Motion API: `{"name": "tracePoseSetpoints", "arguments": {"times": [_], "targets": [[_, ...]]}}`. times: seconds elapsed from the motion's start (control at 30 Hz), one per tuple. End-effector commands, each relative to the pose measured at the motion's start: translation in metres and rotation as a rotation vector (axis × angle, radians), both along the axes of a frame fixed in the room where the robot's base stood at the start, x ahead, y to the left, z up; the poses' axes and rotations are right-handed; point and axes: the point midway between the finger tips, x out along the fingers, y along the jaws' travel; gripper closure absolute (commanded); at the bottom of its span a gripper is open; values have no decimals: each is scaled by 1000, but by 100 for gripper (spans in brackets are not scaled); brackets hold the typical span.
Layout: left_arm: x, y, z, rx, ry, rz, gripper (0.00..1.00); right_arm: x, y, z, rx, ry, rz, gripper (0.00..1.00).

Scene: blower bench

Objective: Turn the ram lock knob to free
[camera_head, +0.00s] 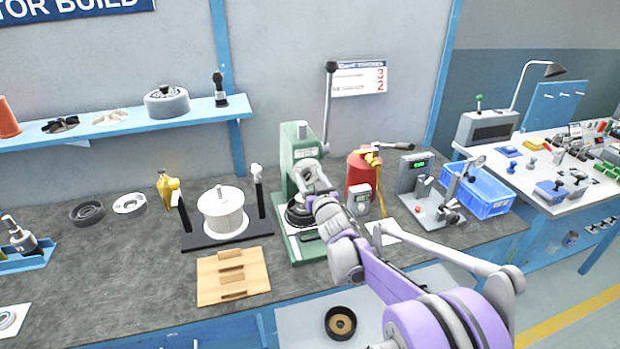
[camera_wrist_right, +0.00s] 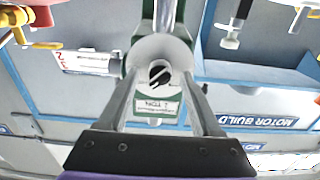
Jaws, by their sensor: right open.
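The green arbor press (camera_head: 292,150) stands on the bench in the middle of the head view, its long lever (camera_head: 328,95) pointing up. My right gripper (camera_head: 312,180) is at the front of the press, by its ram, and hides the ram lock knob there. In the right wrist view, which is upside down, my right gripper (camera_wrist_right: 160,82) is open. A round pale part of the press with a small dark knob (camera_wrist_right: 159,74) lies between its fingers. I cannot tell whether they touch it or how the knob is turned. My left gripper is not in view.
A white spool on a black stand (camera_head: 222,210) is left of the press, with a wooden block (camera_head: 232,276) in front. A red canister (camera_head: 360,172) and a test device (camera_head: 428,190) stand to the right, with a blue crate (camera_head: 490,190) beyond.

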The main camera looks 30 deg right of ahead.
Motion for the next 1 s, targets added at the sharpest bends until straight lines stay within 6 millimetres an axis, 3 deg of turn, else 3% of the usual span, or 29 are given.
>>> {"name": "tracePoseSetpoints", "arguments": {"times": [0.1,0.47,1.0], "targets": [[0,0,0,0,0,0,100,0,0,0,0,0,0,34],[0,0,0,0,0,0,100,0,0,0,0,0,0,99],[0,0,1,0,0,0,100,0,0,0,-90,22,0,100]]}}
